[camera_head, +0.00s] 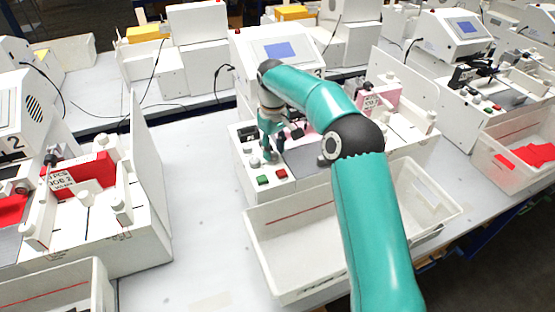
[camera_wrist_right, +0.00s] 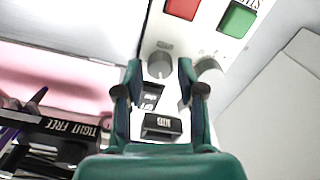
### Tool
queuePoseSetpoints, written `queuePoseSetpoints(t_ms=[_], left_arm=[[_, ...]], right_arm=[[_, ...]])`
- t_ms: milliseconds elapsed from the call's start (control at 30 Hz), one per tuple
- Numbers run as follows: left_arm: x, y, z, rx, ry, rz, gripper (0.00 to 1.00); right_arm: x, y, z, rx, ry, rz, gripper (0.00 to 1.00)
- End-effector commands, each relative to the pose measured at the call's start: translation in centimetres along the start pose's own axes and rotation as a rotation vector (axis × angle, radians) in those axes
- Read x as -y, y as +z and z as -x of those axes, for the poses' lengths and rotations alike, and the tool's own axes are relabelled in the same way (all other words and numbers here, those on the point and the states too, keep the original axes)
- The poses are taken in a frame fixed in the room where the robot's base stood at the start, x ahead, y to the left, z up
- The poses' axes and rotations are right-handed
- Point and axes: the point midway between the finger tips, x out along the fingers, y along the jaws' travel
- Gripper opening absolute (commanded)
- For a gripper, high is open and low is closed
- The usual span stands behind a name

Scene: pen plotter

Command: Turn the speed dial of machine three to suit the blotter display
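Machine three (camera_head: 246,55) stands in the middle of the head view with a blue screen (camera_head: 281,50); its number is partly hidden by my right arm. Its front control panel carries grey knobs, a green button (camera_head: 264,180) and a red button (camera_head: 281,174). My right gripper (camera_head: 271,154) is low over this panel, pointing down. In the right wrist view its two fingers are apart, with one grey round knob (camera_wrist_right: 159,63) between the fingertips. A second grey knob (camera_wrist_right: 209,66) is just right of the right finger. Contact cannot be told. The dial markings and screen text are unreadable.
A black display with digits (camera_wrist_right: 161,126) lies between the fingers in the wrist view. A pink block (camera_head: 375,101) sits in machine three's feed. A white bin (camera_head: 285,253) stands in front. Machine two (camera_head: 20,120) is at left; clear table (camera_head: 190,190) lies between.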

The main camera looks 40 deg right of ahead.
Motion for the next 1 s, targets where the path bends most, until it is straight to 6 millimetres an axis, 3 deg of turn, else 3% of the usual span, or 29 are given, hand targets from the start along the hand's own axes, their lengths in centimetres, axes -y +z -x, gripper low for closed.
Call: queuePoseSetpoints(t_ms=[133,500,733,1000], left_arm=[[0.41,-0.04,-1.13,-0.001,0.000,0.000,0.00],[0.42,-0.05,-1.18,-0.001,0.000,0.000,0.00],[0.42,-0.05,-1.18,-0.001,0.000,0.000,0.00],[0.35,-0.04,-0.99,-0.001,0.000,0.000,0.00]], right_arm=[[0.19,-0.15,-1.24,-0.001,0.000,0.004,0.39],[0.27,-0.24,-1.33,0.000,0.000,0.006,0.39],[0.29,-0.26,-1.33,0.000,0.000,0.006,0.01],[0.41,-0.31,-1.28,0.001,-0.001,0.021,0.00]])
